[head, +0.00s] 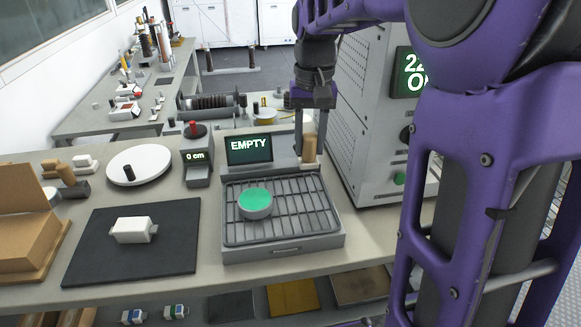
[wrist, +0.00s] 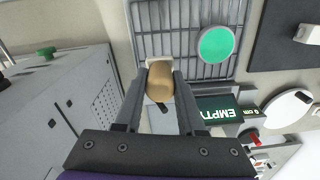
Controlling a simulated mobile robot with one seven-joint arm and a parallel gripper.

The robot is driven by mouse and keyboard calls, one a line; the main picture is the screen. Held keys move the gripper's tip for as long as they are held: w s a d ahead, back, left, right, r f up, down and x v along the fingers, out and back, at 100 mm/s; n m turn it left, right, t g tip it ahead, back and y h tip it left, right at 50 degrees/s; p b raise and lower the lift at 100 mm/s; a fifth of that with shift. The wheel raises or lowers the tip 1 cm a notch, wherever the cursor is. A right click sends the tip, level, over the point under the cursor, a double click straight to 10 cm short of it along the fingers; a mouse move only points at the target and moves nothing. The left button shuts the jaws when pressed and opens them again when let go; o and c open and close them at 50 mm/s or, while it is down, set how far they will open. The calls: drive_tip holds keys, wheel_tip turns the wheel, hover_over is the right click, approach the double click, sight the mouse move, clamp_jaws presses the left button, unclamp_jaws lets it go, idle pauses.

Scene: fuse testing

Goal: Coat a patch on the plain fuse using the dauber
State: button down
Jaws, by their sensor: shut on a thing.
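My gripper (head: 308,134) is shut on the dauber (head: 309,150), a tan cylinder with a pale end. In the wrist view my gripper (wrist: 160,78) holds the dauber (wrist: 160,84) between both fingers. It is near the right back of the wire rack, apart from the green-topped dish. The likely plain fuse (head: 132,230) is a white block with grey end tabs, lying on the black mat; it also shows at the upper right of the wrist view (wrist: 309,33). A round dish (head: 256,204) with a green top sits on the rack, and shows in the wrist view (wrist: 216,45).
The rack tray (head: 280,252) has a display (head: 249,149) reading "EMPTY" behind it. A grey cabinet (head: 362,120) stands right of my gripper. A white round plate (head: 138,165) and a "0 cm" gauge (head: 197,160) stand behind the black mat (head: 88,262). The mat is clear around the fuse.

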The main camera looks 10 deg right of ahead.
drive_tip(key=a+y+p, duration=0.4)
drive_tip(key=a, duration=0.6)
drive_tip(key=shift+f+b, duration=2.5)
drive_tip(key=shift+f, duration=0.65)
drive_tip(key=shift+f, duration=0.55)
wheel_tip(320, 180, up, 7)
drive_tip(key=p, duration=0.5)
drive_tip(key=shift+s, duration=0.1)
